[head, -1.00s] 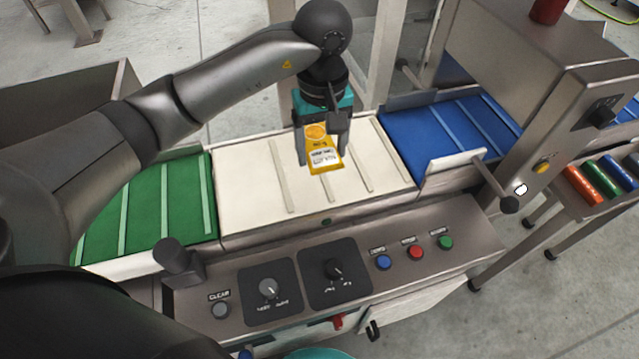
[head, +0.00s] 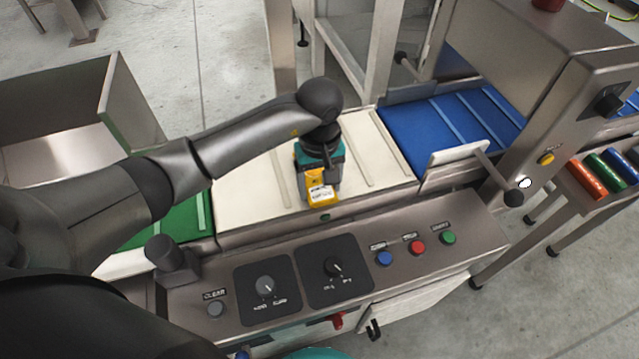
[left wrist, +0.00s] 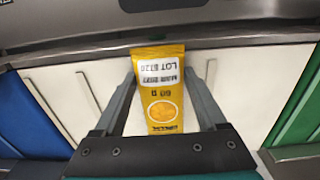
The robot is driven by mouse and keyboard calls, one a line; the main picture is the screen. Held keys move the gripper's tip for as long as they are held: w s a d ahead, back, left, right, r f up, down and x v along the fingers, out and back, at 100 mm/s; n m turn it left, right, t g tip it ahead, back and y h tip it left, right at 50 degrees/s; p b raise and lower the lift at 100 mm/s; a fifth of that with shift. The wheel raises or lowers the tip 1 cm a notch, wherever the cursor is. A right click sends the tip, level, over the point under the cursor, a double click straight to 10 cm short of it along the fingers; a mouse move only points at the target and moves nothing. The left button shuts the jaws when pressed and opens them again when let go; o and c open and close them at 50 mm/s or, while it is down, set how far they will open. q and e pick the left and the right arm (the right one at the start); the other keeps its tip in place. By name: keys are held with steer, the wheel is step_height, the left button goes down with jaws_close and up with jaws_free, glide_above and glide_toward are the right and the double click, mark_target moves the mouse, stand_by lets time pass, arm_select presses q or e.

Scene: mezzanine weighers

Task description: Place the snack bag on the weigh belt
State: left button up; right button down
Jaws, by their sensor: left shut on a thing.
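The snack bag (head: 321,194) is yellow with a white label. My left gripper (head: 320,186) is shut on it, over the white weigh belt (head: 250,190) near its front edge. In the left wrist view the bag (left wrist: 160,95) sits between the two fingers (left wrist: 167,85), its printed face towards the camera. The white belt (left wrist: 230,85) shows behind it. I cannot tell whether the bag touches the belt. My right gripper is not in view.
A green belt (head: 185,222) lies to the left and a blue belt (head: 420,130) to the right. The control panel (head: 400,290) with knobs and buttons runs along the front. A white flap (head: 462,157) stands at the blue belt's near edge.

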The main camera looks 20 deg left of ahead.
arm_select(q)
steer(key=shift+f, duration=0.1)
steer(key=o, duration=1.3)
